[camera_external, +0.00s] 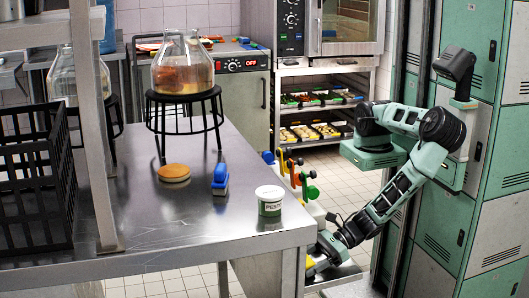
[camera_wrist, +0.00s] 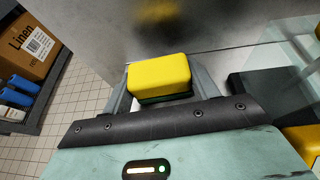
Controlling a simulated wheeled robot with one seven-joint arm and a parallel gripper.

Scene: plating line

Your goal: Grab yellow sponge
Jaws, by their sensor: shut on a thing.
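In the wrist view the yellow sponge (camera_wrist: 158,74), with a dark green underside, sits between the two fingers of my gripper (camera_wrist: 160,90). The fingers touch its two sides, and the gripper is shut on it. A steel surface lies just beyond the sponge and carries a blurred yellow reflection. In the external view my gripper (camera_external: 318,257) is low, beside the right end of the steel table (camera_external: 240,238) and below its top. A small yellow patch shows there, but the sponge is mostly hidden.
On the table stand a white-green tub (camera_external: 270,200), a blue brush (camera_external: 220,180), a round brown-topped item (camera_external: 174,173) and a glass jar on a black stand (camera_external: 184,97). Bottles with coloured tops (camera_external: 300,177) are close behind my gripper. A cardboard box (camera_wrist: 27,42) is at the wrist view's left.

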